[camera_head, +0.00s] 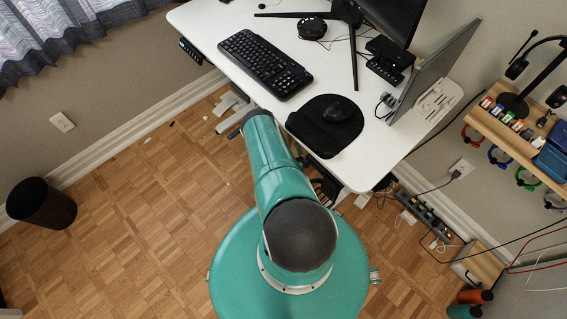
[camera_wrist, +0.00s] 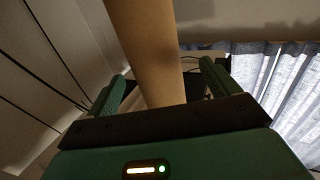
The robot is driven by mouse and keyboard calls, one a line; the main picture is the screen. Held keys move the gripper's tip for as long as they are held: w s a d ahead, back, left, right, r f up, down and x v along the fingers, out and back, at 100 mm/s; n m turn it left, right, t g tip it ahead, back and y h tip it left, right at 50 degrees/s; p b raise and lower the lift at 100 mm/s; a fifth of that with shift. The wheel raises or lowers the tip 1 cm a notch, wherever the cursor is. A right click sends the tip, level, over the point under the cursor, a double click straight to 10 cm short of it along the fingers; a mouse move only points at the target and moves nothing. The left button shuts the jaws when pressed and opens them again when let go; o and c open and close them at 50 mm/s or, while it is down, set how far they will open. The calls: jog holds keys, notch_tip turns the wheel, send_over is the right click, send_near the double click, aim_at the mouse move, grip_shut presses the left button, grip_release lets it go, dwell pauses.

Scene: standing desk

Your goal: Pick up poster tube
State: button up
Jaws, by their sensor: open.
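The poster tube (camera_wrist: 148,45) is a plain brown cardboard cylinder in the wrist view. It runs from the top edge down between the two green fingers of my gripper (camera_wrist: 164,72). The fingers stand apart, one on each side of the tube, with a visible gap on the right. Whether the left finger touches it I cannot tell. The tube's lower end is hidden behind the dark palm edge, and its top is out of frame. In the head view neither the tube nor my gripper shows; my teal arm reaches to the desk's front edge.
The white desk (camera_head: 215,22) holds a keyboard (camera_head: 265,64), a mouse pad (camera_head: 310,128) and monitors. A black bin (camera_head: 42,203) stands at the left wall. A power strip (camera_head: 425,214) and cables lie at right. The parquet floor at left is largely clear. A curtain (camera_wrist: 270,85) hangs at right in the wrist view.

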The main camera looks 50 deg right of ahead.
jog(key=x, duration=0.6)
jog(key=shift+d, duration=0.3)
jog(key=shift+r, duration=0.1)
jog(key=c, duration=1.8)
jog(key=shift+c, duration=0.2)
